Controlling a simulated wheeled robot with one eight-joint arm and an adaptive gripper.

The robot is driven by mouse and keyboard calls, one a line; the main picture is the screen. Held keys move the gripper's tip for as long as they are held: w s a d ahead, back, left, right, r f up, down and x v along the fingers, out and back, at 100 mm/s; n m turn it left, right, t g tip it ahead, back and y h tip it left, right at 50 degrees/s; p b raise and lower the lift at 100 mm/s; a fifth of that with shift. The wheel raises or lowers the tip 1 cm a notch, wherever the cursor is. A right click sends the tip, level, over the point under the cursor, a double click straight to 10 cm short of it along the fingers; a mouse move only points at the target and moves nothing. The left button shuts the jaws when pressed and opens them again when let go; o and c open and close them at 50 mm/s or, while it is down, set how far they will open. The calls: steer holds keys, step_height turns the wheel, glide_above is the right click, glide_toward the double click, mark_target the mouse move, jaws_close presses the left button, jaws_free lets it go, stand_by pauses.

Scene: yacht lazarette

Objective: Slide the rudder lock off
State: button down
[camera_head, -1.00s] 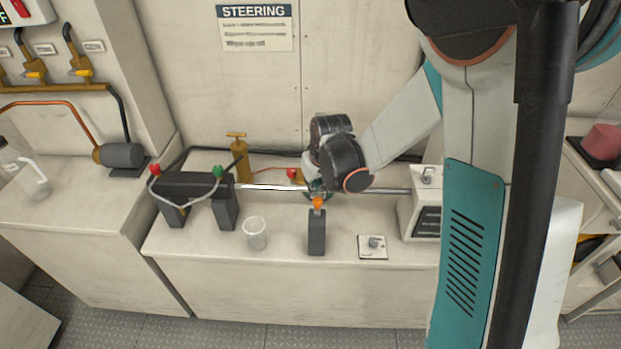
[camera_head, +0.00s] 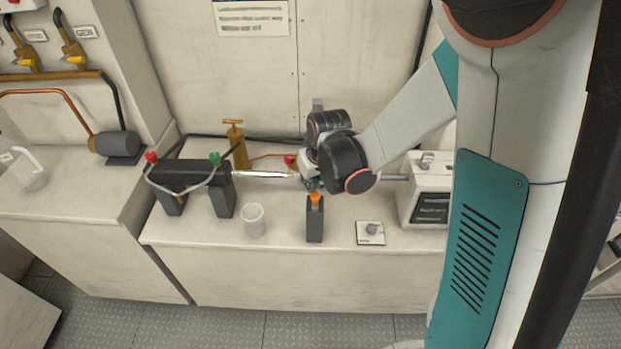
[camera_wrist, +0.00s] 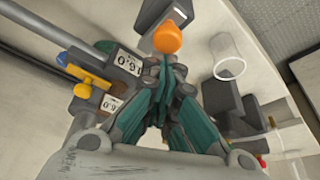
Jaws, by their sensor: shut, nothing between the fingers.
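A dark upright block (camera_head: 315,222) with an orange knob (camera_head: 315,198) on top stands on the white bench, in front of a shiny horizontal rod (camera_head: 262,175). I cannot tell for sure whether this is the rudder lock. The rod runs from a black cylinder (camera_head: 190,175) at left, behind my gripper, toward a white box at right. My gripper (camera_head: 312,186) is shut and empty, just behind and above the orange knob. In the wrist view the orange knob (camera_wrist: 167,38) sits right beyond the closed fingertips (camera_wrist: 165,64); contact cannot be judged.
A clear cup (camera_head: 252,220) stands left of the block. A small switch plate (camera_head: 370,232) lies to its right, with the white box (camera_head: 424,200) behind. A brass pump (camera_head: 236,140) and a red knob (camera_head: 290,160) are at the back. The bench front edge is clear.

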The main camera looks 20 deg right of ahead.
steer(key=w, duration=0.4)
steer(key=p+v, duration=0.3)
steer(key=v, duration=0.7)
steer(key=shift+a+r, duration=0.3)
steer(key=shift+s, duration=0.1)
steer(key=s+d+r+m+t+b, duration=0.1)
steer(key=s+r+b, duration=0.1)
steer(key=s, duration=0.7)
steer(key=s+d+r+t+b, duration=0.2)
steer(key=s+r+b, duration=0.1)
steer(key=s, duration=0.7)
steer(key=shift+s+r+m+h, duration=0.25)
steer(key=shift+r+m+h, duration=0.05)
steer(key=shift+r+m, duration=0.1)
